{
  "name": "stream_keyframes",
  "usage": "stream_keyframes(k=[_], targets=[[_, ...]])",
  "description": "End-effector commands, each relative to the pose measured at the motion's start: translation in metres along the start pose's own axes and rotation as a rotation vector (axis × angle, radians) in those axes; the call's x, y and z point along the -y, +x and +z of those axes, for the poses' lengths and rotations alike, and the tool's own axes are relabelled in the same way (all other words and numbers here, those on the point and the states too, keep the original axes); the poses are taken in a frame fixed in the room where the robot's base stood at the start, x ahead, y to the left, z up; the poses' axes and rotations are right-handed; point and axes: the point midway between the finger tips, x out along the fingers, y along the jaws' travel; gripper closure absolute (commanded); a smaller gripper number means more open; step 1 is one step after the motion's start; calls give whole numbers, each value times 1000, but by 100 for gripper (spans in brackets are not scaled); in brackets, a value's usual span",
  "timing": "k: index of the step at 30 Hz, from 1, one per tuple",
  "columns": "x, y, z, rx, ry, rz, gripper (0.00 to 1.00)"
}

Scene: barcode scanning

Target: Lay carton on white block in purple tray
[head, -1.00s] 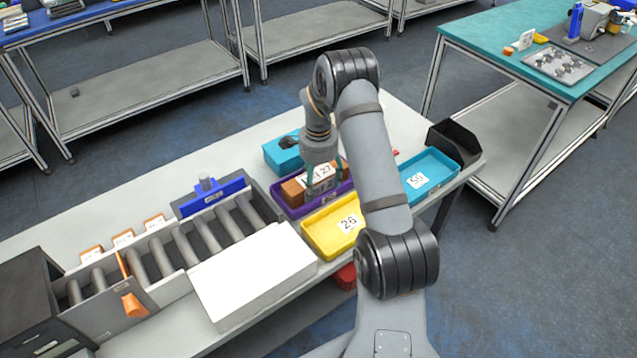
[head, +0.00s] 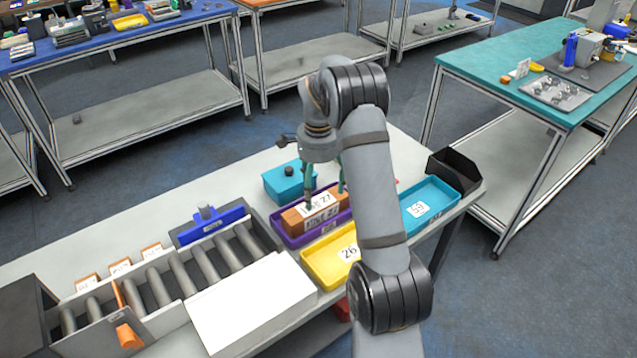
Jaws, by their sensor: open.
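The brown carton (head: 296,216) with white printed labels lies in the purple tray (head: 290,241), left of my arm. The white block is not visible as a separate thing; I cannot tell whether it is under the carton. My gripper (head: 326,192) is open, with its green-tipped fingers pointing down at the carton. One fingertip is close to the carton's top, and the other is near its far right end. I cannot tell whether either finger touches it. My arm hides the right part of the purple tray.
A yellow tray (head: 318,272) stands in front of the purple tray. A blue box (head: 285,184) stands behind it. A blue tray (head: 430,205) and a black bin (head: 458,172) are to the right. A roller conveyor (head: 190,252) and white panel (head: 250,305) are on the left.

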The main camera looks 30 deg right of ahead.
Motion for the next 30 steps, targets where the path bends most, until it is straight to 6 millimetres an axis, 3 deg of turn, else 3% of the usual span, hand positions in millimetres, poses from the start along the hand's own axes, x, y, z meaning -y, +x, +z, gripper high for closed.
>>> stream_keyframes(k=[6,19,23,30], targets=[[0,-24,0,0,0,-1,20],[0,-26,0,0,-1,1,20],[-1,-17,0,1,0,3,20],[-2,25,1,2,-1,7,20]])
